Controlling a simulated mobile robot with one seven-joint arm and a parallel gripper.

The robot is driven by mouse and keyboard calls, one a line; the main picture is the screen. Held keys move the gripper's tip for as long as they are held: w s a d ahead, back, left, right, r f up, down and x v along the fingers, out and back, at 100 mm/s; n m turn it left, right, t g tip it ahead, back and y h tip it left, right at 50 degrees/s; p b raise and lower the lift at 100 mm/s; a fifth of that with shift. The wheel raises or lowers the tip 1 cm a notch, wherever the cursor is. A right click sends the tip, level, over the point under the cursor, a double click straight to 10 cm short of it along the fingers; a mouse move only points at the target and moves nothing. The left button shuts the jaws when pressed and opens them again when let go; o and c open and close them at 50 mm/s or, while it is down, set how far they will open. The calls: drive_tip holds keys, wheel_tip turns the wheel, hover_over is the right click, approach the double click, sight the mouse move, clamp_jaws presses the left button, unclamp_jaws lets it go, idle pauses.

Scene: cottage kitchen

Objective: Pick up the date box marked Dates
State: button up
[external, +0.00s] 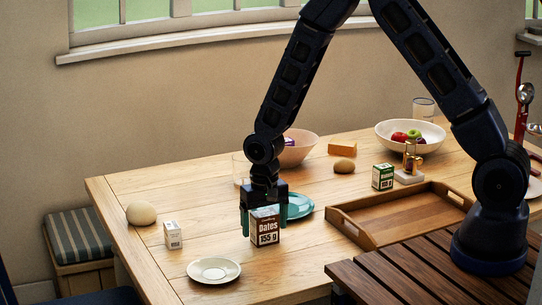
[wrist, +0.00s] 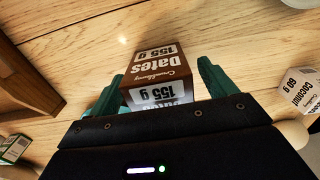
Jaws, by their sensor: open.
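The date box (external: 265,228) is a small brown carton with a white label reading "Dates 155 g". It stands upright on the wooden table in the external view. My gripper (external: 264,212) is just above and around it, with its teal fingers spread. In the wrist view the date box (wrist: 158,75) lies between the two fingers of my gripper (wrist: 160,95), one on each side. The fingers look open, and I cannot tell whether either touches the box. Part of the box's lower end is hidden by the gripper body in the wrist view.
A teal plate (external: 299,206) is right behind the box. A white saucer (external: 214,270) lies in front, and a small white Coconut box (external: 173,235) and a round bun (external: 141,213) stand left. A wooden tray (external: 372,240) is to the right. Bowls stand further back.

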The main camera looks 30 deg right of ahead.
wheel_tip(320, 180, down, 2)
drive_tip(key=shift+f, duration=0.15)
drive_tip(key=c, duration=1.2)
drive_tip(key=shift+o, duration=0.2)
